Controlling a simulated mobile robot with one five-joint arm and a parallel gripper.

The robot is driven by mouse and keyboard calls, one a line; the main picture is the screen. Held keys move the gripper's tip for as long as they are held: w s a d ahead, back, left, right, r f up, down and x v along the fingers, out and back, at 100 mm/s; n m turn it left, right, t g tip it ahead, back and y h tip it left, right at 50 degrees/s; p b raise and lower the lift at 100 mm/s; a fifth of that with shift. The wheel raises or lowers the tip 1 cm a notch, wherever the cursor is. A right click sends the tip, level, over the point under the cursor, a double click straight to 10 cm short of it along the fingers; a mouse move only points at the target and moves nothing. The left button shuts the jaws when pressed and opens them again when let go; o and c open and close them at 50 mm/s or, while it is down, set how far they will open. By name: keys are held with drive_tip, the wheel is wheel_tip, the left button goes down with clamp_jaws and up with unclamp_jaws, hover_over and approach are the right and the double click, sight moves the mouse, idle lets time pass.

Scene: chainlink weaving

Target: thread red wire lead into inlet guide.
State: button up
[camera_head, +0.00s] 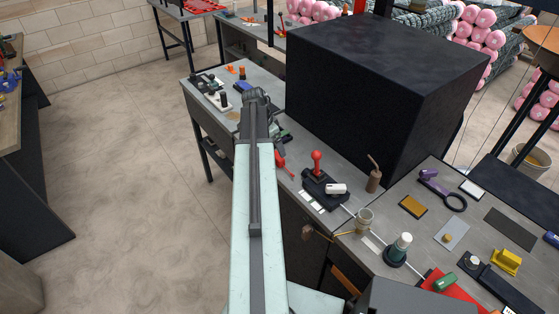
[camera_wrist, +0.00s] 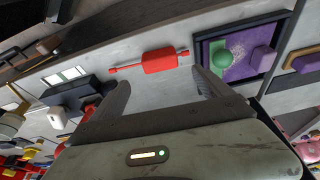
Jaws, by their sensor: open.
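In the head view a red piece (camera_head: 281,160) shows just right of my arm, likely the same one. My gripper (camera_wrist: 164,88) is open, its two fingers spread wide and nothing between them; the red piece lies beyond the fingertips. In the head view my arm hides most of the gripper. I cannot tell which part is the inlet guide.
A dark tray (camera_wrist: 199,52) with a green knob (camera_wrist: 222,54) and a purple block (camera_wrist: 264,59) sits right of the red piece. A red-knobbed lever (camera_head: 317,160) stands on the bench. A large black box (camera_head: 375,85) rises behind it. The floor at left is clear.

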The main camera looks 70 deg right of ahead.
drive_tip(key=b+x, duration=0.2)
drive_tip(key=x, duration=0.1)
drive_tip(key=b+x, duration=0.3)
drive_tip(key=shift+a+f+b, duration=0.1)
drive_tip(key=shift+f+b, duration=0.2)
drive_tip(key=shift+f, duration=0.15)
drive_tip(key=shift+r, duration=0.2)
drive_tip(key=c, duration=1.6)
drive_tip(key=shift+o, duration=0.2)
drive_tip(key=shift+r+p, duration=0.15)
drive_tip(key=shift+p, duration=0.25)
wheel_tip(320, 180, up, 18)
drive_tip(key=p, duration=1.8)
drive_tip(key=b, duration=1.3)
hover_over(278, 156)
drive_tip(key=w+d, duration=0.3)
drive_tip(key=d, duration=0.4)
wheel_tip(278, 156, down, 13)
drive_tip(key=shift+s+a+r+n, duration=0.1)
drive_tip(key=shift+r+n, duration=0.2)
drive_tip(key=shift+n, duration=0.1)
